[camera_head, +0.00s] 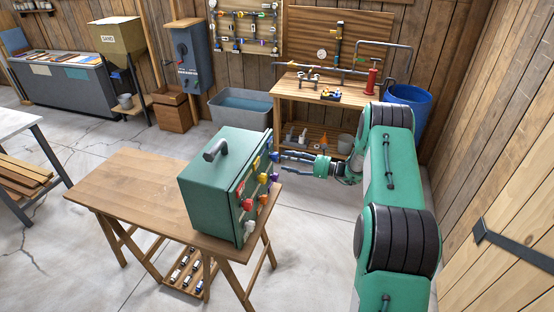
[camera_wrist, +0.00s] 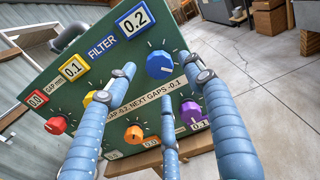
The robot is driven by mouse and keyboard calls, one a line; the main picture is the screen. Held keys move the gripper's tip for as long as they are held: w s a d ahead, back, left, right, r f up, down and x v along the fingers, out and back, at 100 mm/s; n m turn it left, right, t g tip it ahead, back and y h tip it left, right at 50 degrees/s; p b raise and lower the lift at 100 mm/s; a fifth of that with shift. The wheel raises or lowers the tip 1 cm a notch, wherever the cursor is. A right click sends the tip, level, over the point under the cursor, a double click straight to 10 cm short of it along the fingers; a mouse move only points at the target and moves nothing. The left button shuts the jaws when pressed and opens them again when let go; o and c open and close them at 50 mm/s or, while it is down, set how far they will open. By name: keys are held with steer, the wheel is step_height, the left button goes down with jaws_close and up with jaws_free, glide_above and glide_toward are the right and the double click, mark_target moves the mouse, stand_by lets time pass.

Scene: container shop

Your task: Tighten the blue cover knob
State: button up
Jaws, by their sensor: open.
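The blue cover knob (camera_wrist: 159,66) sits on the sloping face of a green box (camera_wrist: 60,82), below a blue-framed 0.2 label (camera_wrist: 134,19). In the head view the blue knob (camera_head: 274,157) is at the upper right of the green box (camera_head: 205,190). My gripper (camera_head: 284,160) has blue fingers and is open, facing the box from the right. In the wrist view my gripper (camera_wrist: 160,68) has fingertips left and right of the knob and a third finger below it. No finger clearly touches it, and the knob's depth between the tips is hard to tell.
Red (camera_wrist: 56,124), yellow (camera_wrist: 103,96), orange (camera_wrist: 134,133) and purple (camera_wrist: 191,111) knobs share the face; fingers pass near them. The box stands on a wooden table (camera_head: 130,185), clear on its left. A workbench (camera_head: 310,89) and blue barrel (camera_head: 408,98) stand behind.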

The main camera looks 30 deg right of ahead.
mark_target(277, 158)
steer(key=shift+x, duration=2.7)
steer(key=shift+c, duration=0.3)
steer(key=c, duration=1.1)
